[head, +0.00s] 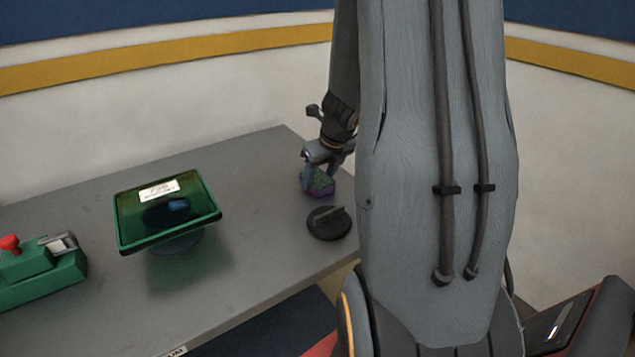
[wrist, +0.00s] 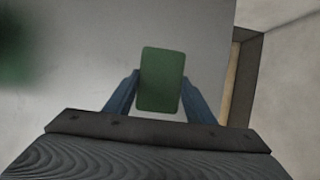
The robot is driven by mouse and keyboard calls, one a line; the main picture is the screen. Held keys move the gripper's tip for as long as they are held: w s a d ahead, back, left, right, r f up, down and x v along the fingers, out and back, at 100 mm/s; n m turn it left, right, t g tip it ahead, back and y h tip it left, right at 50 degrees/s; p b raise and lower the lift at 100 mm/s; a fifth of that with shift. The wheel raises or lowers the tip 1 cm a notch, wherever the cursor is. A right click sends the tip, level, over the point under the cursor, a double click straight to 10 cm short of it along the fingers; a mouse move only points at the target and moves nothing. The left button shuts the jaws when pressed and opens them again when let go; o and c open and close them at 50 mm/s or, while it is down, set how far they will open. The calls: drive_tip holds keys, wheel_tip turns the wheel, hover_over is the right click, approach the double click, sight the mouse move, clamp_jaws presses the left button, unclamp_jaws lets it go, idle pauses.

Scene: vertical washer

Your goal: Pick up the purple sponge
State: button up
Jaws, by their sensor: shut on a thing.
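The sponge (head: 319,186), purple below with a green top, is near the far right end of the grey table in the head view. In the wrist view the sponge (wrist: 162,80) shows its green face, upright between two blue fingers. My gripper (wrist: 160,95) is shut on it, one finger against each side. In the head view my gripper (head: 322,172) comes down on the sponge from above. I cannot tell whether the sponge still touches the table. Its purple side is hidden in the wrist view.
A round black knob-like object (head: 329,223) lies close in front of the sponge. A green transparent tray on a stand (head: 135,235) and a green device with a red button (head: 40,270) stand to the left on the grey table (head: 235,165). A wall is behind.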

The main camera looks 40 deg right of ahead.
sight(318, 179)
drive_tip(key=shift+r, duration=0.1)
wheel_tip(318, 179, up, 10)
drive_tip(key=p, duration=0.2)
drive_tip(key=shift+r, duration=0.2)
drive_tip(key=shift+o, duration=1.3)
drive_tip(key=shift+a, duration=0.1)
drive_tip(key=shift+c, duration=0.5)
